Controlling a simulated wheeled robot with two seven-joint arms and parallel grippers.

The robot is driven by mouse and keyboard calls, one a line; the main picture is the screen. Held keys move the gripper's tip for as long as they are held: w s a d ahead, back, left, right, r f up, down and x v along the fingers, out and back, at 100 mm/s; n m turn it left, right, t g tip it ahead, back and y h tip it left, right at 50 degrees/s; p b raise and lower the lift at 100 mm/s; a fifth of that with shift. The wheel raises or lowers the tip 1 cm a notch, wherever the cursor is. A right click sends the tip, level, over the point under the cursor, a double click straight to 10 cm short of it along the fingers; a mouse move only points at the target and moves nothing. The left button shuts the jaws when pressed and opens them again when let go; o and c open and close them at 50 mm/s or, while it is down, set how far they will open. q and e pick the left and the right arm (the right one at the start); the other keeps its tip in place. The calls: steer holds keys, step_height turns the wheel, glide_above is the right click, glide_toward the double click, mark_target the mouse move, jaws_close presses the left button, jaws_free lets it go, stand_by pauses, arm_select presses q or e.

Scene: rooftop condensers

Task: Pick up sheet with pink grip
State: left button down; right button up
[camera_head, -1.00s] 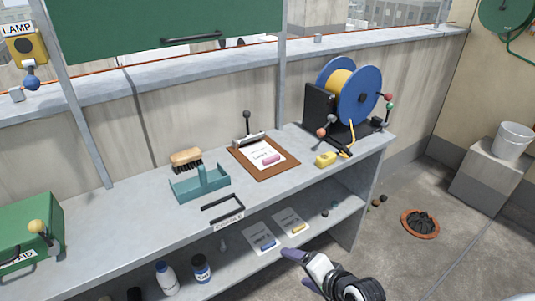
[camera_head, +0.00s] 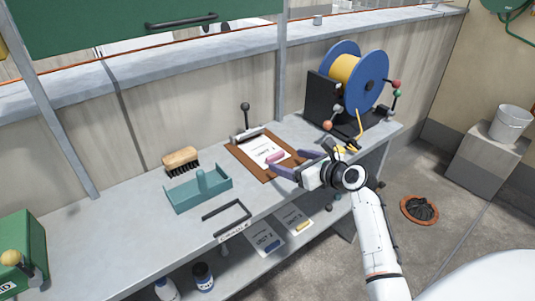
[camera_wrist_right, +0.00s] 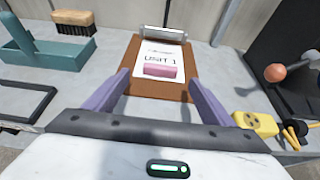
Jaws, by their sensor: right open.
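The sheet with the pink grip (camera_head: 274,156) lies on a brown clipboard (camera_head: 241,160) on the bench top. In the right wrist view the white sheet (camera_wrist_right: 165,54) reads "UNIT 1", and its pink grip (camera_wrist_right: 163,70) lies across its near end. A metal clip with a black-knobbed lever (camera_head: 246,117) stands at the board's far end. My right gripper (camera_head: 289,162) is open and empty, just short of the pink grip. In the right wrist view its two purple fingers (camera_wrist_right: 158,95) stand apart, on either side of the near part of the board. My left gripper is not in view.
A yellow handheld device (camera_wrist_right: 256,123) lies right of the board, close to my right finger. A blue cable reel (camera_head: 358,80) stands behind it. A teal tray (camera_head: 199,190) and a brush (camera_head: 181,160) are on the left. Other sheets (camera_head: 264,238) lie on the lower shelf.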

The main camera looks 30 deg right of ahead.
mark_target(277, 156)
steer(key=x, duration=0.5)
steer(key=shift+w+f+b, duration=0.1)
steer(key=shift+w+b, duration=0.15)
steer(key=shift+b, duration=0.1)
steer(key=c, duration=1.2)
